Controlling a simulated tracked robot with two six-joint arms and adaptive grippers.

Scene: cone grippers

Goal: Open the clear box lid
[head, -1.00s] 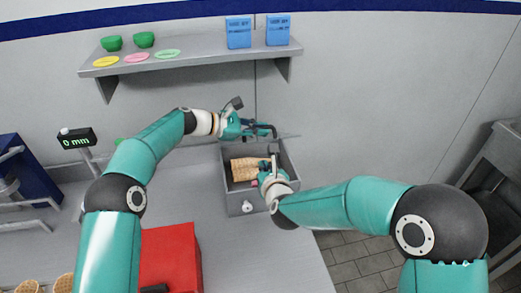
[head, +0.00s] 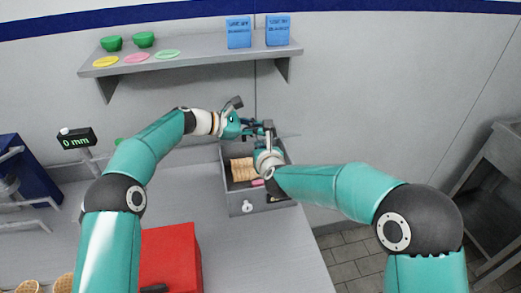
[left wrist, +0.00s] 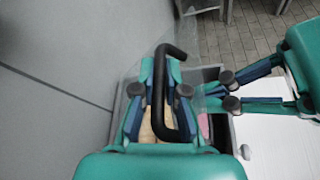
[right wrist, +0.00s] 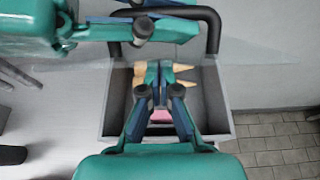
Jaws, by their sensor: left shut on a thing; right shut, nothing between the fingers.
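The grey box (head: 262,204) stands on the counter by the wall, with cones (head: 241,170) and a small pink thing (head: 257,182) inside. Its clear lid (head: 289,135) shows faintly at the box's back and as a thin sheet in the right wrist view (right wrist: 262,60); its exact angle is hard to tell. My left gripper (head: 252,127) is shut on the lid's black handle (left wrist: 187,100), up at the back of the box. My right gripper (head: 266,130) is shut and empty, above the box and close to the handle. It partly hides the box's inside.
A shelf (head: 200,66) with green bowls, coloured discs and blue packs hangs on the wall above. A red box (head: 170,255) stands on the counter at the front left. A digital display (head: 76,140) stands at the left.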

